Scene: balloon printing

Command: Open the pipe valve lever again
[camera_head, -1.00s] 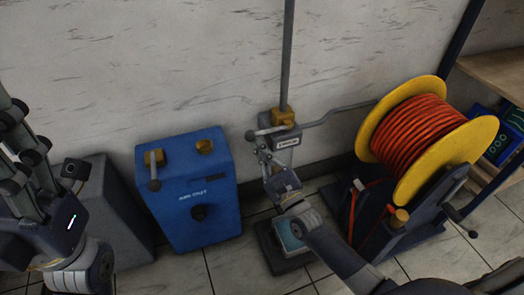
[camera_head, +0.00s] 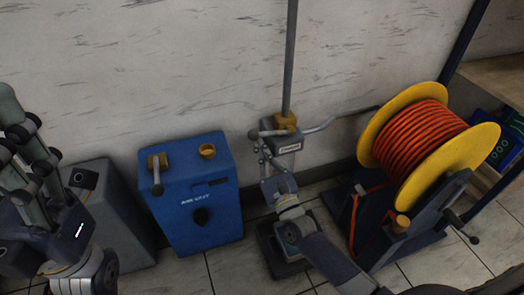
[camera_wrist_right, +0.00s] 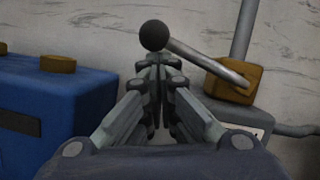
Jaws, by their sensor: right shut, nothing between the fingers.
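The pipe valve (camera_head: 285,122) is a yellow block on a vertical grey pipe against the wall. Its lever (camera_head: 267,133) points left, across the pipe, and ends in a dark ball knob. In the right wrist view, the lever (camera_wrist_right: 205,60) runs left from the yellow block (camera_wrist_right: 235,82) to the black knob (camera_wrist_right: 154,35). My right gripper (camera_head: 264,151) is shut and empty, just below the knob. In the wrist view its fingertips (camera_wrist_right: 159,62) lie close under the knob; I cannot tell if they touch. My left gripper (camera_head: 22,150) is at the left edge, partly cut off.
A blue box (camera_head: 200,205) with yellow fittings stands left of my right gripper. A reel of orange hose (camera_head: 415,140) with yellow flanges stands to the right. A grey box (camera_head: 110,205) is beside my left gripper. A wooden shelf (camera_head: 497,70) is at the right edge.

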